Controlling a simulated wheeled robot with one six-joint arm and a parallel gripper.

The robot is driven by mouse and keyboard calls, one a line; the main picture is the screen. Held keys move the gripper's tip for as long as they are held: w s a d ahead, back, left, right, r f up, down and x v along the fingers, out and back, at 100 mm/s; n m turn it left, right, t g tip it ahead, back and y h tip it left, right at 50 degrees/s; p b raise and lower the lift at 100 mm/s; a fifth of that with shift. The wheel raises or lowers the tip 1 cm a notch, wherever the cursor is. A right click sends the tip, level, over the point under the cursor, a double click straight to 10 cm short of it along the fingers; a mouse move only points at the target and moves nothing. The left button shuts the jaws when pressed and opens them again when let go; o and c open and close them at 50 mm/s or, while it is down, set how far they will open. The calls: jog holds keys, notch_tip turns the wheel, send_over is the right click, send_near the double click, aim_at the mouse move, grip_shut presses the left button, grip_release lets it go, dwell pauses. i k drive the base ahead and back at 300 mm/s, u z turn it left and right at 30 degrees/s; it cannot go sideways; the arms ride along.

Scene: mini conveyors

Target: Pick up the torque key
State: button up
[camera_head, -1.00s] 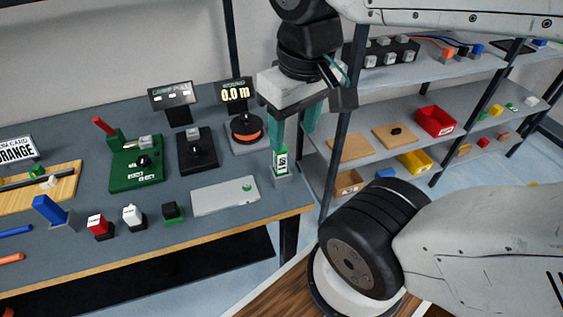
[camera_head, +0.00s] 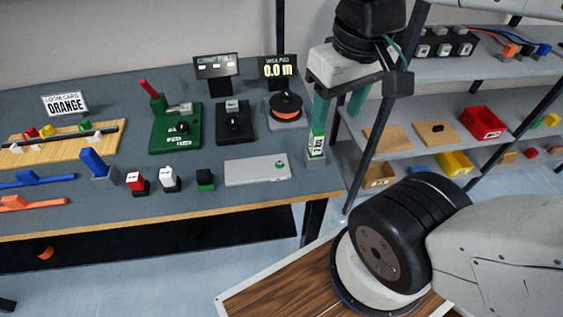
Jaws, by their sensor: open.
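A small upright green piece with a white, black-marked label (camera_head: 317,144) stands in a grey block near the bench's right end. It looks like the torque key, but its label is too small to read. My gripper (camera_head: 337,120) points down above and beside it, its two teal fingers apart. The left finger's tip overlaps the top of the piece in the picture; I cannot tell whether they touch. The right finger hangs clear of it, and nothing shows between the fingers.
The bench (camera_head: 230,207) also bears a blue upright piece (camera_head: 93,162) in a grey holder, red, white and green blocks, a grey plate (camera_head: 250,171), an orange reel (camera_head: 285,106) and a green fixture (camera_head: 175,130). Shelves with a red bin (camera_head: 483,123) and yellow bin (camera_head: 453,164) stand at right.

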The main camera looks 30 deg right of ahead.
aim_at(316, 142)
jog(key=u, duration=0.5)
jog(key=k, duration=1.15)
jog(key=z, duration=0.4)
jog(key=i, duration=0.75)
jog(key=z, duration=0.7)
